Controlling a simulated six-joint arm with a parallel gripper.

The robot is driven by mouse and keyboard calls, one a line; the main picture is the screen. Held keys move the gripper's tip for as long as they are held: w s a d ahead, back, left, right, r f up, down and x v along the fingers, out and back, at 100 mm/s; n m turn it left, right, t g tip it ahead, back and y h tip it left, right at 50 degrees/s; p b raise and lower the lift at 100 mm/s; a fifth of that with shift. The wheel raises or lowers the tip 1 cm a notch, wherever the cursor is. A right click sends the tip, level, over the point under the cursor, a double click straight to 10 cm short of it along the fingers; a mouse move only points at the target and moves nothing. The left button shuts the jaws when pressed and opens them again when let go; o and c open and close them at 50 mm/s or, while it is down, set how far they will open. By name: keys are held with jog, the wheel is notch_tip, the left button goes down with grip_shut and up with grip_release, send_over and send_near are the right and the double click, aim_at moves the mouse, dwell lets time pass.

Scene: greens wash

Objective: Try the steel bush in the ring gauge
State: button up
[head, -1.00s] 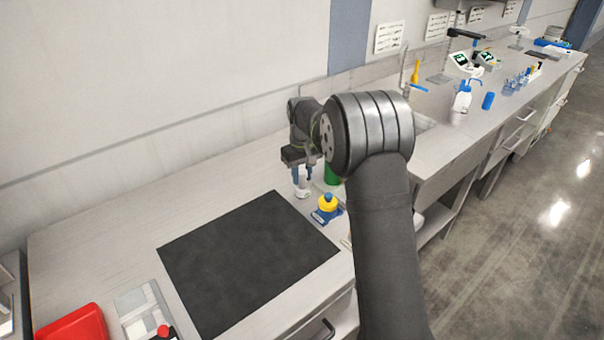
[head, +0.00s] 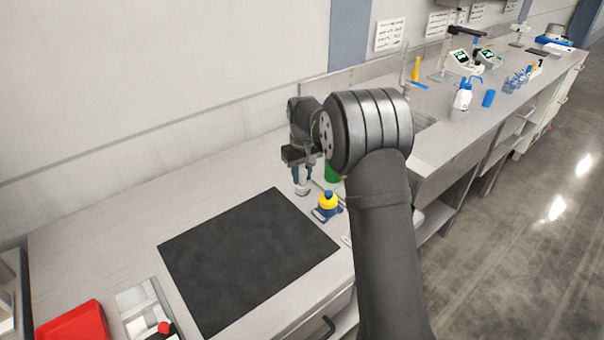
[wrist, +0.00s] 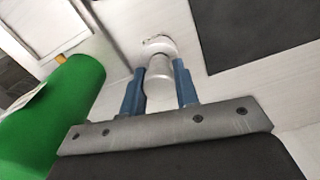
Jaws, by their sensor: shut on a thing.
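My gripper (wrist: 159,70) has blue fingers shut on the steel bush (wrist: 159,78), a short pale silvery cylinder, in the wrist view. Just past the fingertips is a round pale metal piece (wrist: 158,45), apparently the ring gauge, on the bench. The bush lines up with it and overlaps it in the picture. I cannot tell whether the bush's end is inside the ring, touching it or just above. In the head view my gripper (head: 302,173) points down over the same pale round piece (head: 302,190), behind the dark mat's far right corner.
A green cylinder (wrist: 52,112) stands close beside my gripper. A yellow-topped blue object (head: 328,203) is to the right of the dark mat (head: 248,262). A red tray (head: 72,326) and a pale box (head: 145,305) are at the front left. The mat is clear.

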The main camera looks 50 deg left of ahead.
dwell(0.4)
jog(key=shift+r, duration=0.55)
jog(key=shift+r, duration=0.1)
jog(key=shift+r, duration=2.95)
